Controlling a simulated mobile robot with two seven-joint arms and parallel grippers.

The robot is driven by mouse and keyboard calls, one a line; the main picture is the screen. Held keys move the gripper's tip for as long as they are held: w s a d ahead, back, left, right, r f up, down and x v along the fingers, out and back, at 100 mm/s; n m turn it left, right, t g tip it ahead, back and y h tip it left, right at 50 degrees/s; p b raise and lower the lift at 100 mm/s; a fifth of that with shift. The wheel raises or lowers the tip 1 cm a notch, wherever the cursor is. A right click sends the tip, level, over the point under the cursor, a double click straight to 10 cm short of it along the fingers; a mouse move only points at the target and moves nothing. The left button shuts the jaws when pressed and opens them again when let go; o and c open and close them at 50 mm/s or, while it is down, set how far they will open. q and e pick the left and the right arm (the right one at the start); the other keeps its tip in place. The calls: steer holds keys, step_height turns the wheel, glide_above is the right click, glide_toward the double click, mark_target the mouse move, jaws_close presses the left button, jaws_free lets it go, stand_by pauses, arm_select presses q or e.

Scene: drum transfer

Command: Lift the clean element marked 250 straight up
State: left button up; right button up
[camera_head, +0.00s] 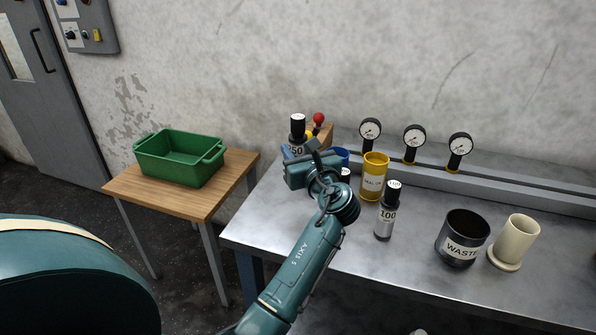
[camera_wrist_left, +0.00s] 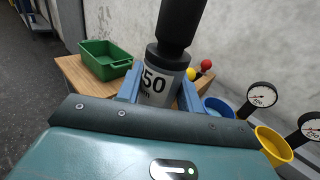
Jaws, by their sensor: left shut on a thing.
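The element marked 250 (camera_head: 297,133) is a grey cylinder with a black neck and a white-topped cap. Its label shows partly as "50" in both views. My left gripper (camera_head: 298,154) is shut on it, and the wrist view shows the blue fingers on both sides of the grey body (camera_wrist_left: 158,86). The element looks roughly upright in the head view. Its lower end is hidden behind the gripper, so I cannot tell whether it touches the bench. My right gripper is not in view.
A yellow container (camera_head: 374,178), a blue container (camera_head: 342,154), an element marked 100 (camera_head: 386,216), a waste pot (camera_head: 462,240) and a cream holder (camera_head: 513,243) stand on the metal bench (camera_head: 330,270). Gauges (camera_head: 413,138) line the back. A green crate (camera_head: 180,163) sits on a wooden table (camera_head: 135,190).

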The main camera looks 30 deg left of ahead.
mark_target(301, 129)
arm_select(q)
step_height(301, 129, up, 6)
steer(key=shift+f+p, duration=0.2)
steer(key=shift+p, duration=0.15)
steer(key=shift+r, duration=0.3)
steer(key=shift+f+b, duration=1.45)
steer(key=shift+f, duration=2.3)
steer(key=shift+f+b, duration=1.2)
steer(key=shift+f, duration=1.6)
steer(key=shift+r, duration=0.15)
